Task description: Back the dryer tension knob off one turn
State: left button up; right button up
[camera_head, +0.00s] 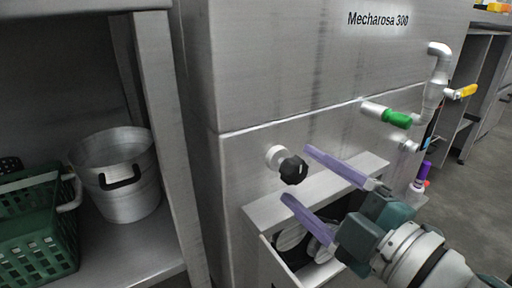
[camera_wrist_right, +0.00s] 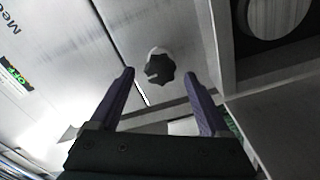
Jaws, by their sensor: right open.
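The tension knob is a black lobed knob (camera_head: 293,170) on a light round stem that sticks out of the front of the steel machine (camera_head: 270,85) labelled "Mecharosa 300". My right gripper (camera_head: 294,174) has its two long purple fingers spread apart. In the head view the fingertips are close to the knob, one above it and one below. In the right wrist view the knob (camera_wrist_right: 160,68) appears between and just beyond the fingertips (camera_wrist_right: 158,75), with a gap on both sides. I cannot tell whether the tips reach past its face. My left gripper is not in view.
A green-handled valve (camera_head: 397,119) and a yellow-handled valve (camera_head: 467,91) are on pipes at the right. An open bin (camera_head: 289,278) with dark and pale contents sits below the knob. At left, a shelf holds a metal pot (camera_head: 130,205) and a green basket (camera_head: 40,240).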

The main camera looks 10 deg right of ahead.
jog(key=p+v, duration=0.1)
jog(key=v, duration=0.6)
jog(key=shift+s+p, duration=0.25)
jog(key=shift+p, duration=0.05)
jog(key=shift+d+r, duration=0.1)
jog(key=d+r+m+g+h+p, duration=0.1)
jog(key=d+r+m+h+p, duration=0.15)
jog(key=r+p, duration=0.6)
jog(key=d+r+m+g+h+p, duration=0.2)
jog(key=r+m+h+p, duration=0.15)
jog(key=r+p, duration=0.45)
jog(key=d+r+m+g+h+p, duration=0.15)
jog(key=r+m+p, duration=0.25)
jog(key=r+p, duration=0.45)
jog(key=s+a+r+m+g+y+p, duration=0.1)
jog(key=s+r+m+g+p, duration=0.15)
jog(key=s+r+p, duration=0.5)
jog(key=s+a+r+m+g+p, duration=0.1)
jog(key=s+a+r+g+p, duration=0.15)
jog(key=r+p, duration=0.9)
jog(key=s+a+r+m+g+y+p, duration=0.1)
jog(key=s+r+g+p, duration=0.45)
jog(key=p, duration=0.55)
notch_tip(320, 180, up, 37)
jog(key=t+p, duration=0.1)
jog(key=p, duration=3.4)
jog(key=shift+f+t, duration=0.2)
jog(key=shift+t, duration=0.1)
jog(key=shift+s+d+h, duration=0.1)
jog(key=shift+h, duration=0.15)
